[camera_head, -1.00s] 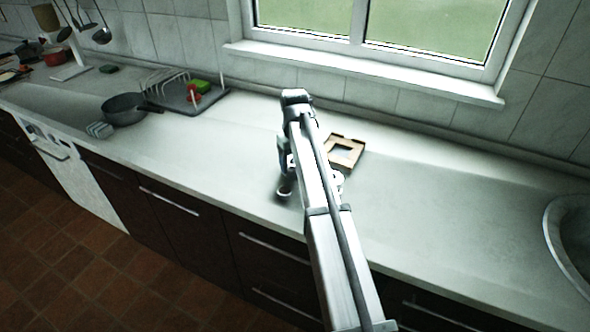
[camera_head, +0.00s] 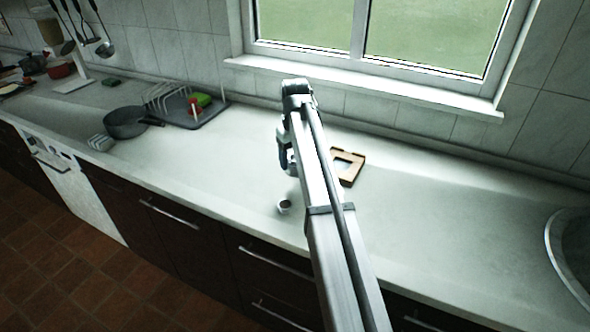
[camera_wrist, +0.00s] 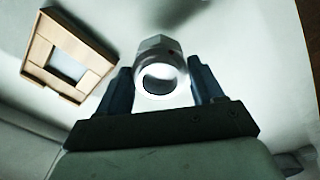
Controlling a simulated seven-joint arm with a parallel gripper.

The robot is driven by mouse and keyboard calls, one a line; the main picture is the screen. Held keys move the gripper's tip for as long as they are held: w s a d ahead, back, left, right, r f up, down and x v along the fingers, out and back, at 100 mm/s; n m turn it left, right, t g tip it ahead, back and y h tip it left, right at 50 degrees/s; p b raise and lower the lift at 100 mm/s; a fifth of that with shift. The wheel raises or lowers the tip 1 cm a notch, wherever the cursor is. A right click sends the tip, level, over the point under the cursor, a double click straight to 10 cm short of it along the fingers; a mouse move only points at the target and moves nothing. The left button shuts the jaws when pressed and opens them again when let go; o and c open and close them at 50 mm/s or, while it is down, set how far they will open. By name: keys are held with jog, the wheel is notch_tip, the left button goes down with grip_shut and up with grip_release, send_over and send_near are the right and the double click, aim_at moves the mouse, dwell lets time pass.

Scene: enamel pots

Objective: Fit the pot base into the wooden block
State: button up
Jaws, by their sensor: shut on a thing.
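My gripper (camera_wrist: 161,80) is shut on a pale, shiny round piece, which I take to be the pot base (camera_wrist: 158,50). Its faceted collar and ring-like opening show between the dark fingers. The wooden block (camera_wrist: 45,25) lies on the counter to the upper left of the held piece, apart from it. It is a flat frame with a square opening, and it also shows in the head view (camera_head: 356,171), right of my arm. In the head view my arm hides most of the gripper and what it holds.
A small pale round thing with a dark inside (camera_head: 284,205) shows left of my arm; I cannot tell whether it stands on the counter. A grey pan (camera_head: 126,122) and a dish tray (camera_head: 207,113) are at left, a sink (camera_head: 568,250) at right. The counter between is largely clear.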

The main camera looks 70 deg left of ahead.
jog(key=r, duration=0.1)
jog(key=w+r, duration=0.1)
jog(key=shift+d+r, duration=0.1)
jog(key=shift+r, duration=0.3)
jog(key=w+a+f+m, duration=0.1)
jog(key=w+a+m, duration=0.1)
jog(key=w, duration=0.6)
jog(key=w+a+f+m, duration=0.1)
jog(key=w+m, duration=0.1)
jog(key=w, duration=0.6)
jog(key=shift+w+a+f+m, duration=0.15)
jog(key=shift+w+a+m, duration=0.15)
jog(key=shift+a, duration=0.1)
jog(key=shift+f, duration=0.1)
jog(key=shift+f, duration=2.1)
jog(key=shift+f, duration=1)
jog(key=o, duration=1.3)
